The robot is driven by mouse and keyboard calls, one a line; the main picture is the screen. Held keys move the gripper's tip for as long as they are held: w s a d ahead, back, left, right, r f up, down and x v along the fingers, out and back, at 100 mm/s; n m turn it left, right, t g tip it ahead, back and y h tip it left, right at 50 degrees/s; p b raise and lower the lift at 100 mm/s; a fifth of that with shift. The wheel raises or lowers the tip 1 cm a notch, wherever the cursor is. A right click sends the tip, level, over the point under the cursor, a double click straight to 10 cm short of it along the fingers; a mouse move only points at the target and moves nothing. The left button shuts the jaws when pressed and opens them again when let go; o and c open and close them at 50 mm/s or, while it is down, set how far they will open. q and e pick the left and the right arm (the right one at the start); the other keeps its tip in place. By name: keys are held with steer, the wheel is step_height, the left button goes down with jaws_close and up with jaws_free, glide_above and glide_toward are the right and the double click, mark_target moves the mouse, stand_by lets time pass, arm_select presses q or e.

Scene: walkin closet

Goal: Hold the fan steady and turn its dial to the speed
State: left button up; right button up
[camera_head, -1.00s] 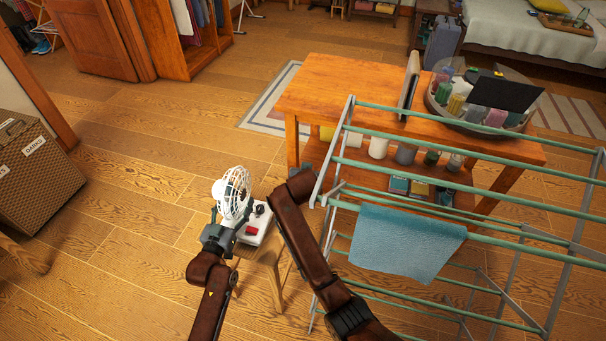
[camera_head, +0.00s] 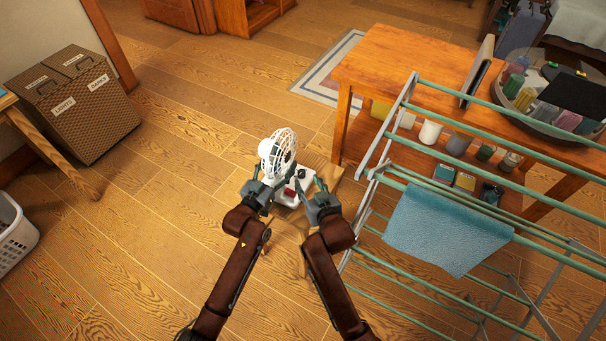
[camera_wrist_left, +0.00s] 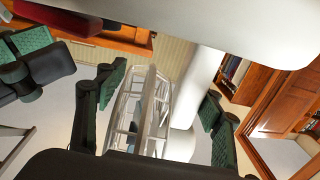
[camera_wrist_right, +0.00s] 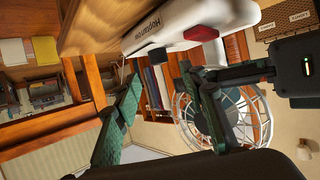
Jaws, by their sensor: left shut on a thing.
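The white fan (camera_head: 277,155) stands upright on its base (camera_head: 295,188), which carries a red switch (camera_head: 289,193) and a dark dial (camera_head: 301,173). The base rests on a small wooden stool (camera_head: 328,172). My left gripper (camera_head: 264,184) is shut on the fan at its stem; the left wrist view shows the white stem (camera_wrist_left: 193,95) and cage (camera_wrist_left: 140,110) between its fingers. My right gripper (camera_head: 314,188) is open at the right side of the base, close to the dial. In the right wrist view its fingers are spread with nothing between them, below the base (camera_wrist_right: 165,30).
A drying rack (camera_head: 398,120) with a blue towel (camera_head: 440,228) stands close on the right. Behind it is a wooden table (camera_head: 415,65) with a round tray (camera_head: 505,100). A wicker hamper (camera_head: 95,115) and white basket (camera_head: 12,240) are at left. Floor between is free.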

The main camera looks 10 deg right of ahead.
mark_target(302, 173)
steer(key=x, duration=0.6)
steer(key=shift+w+f, duration=0.2)
steer(key=shift+w, duration=0.1)
jaws_close()
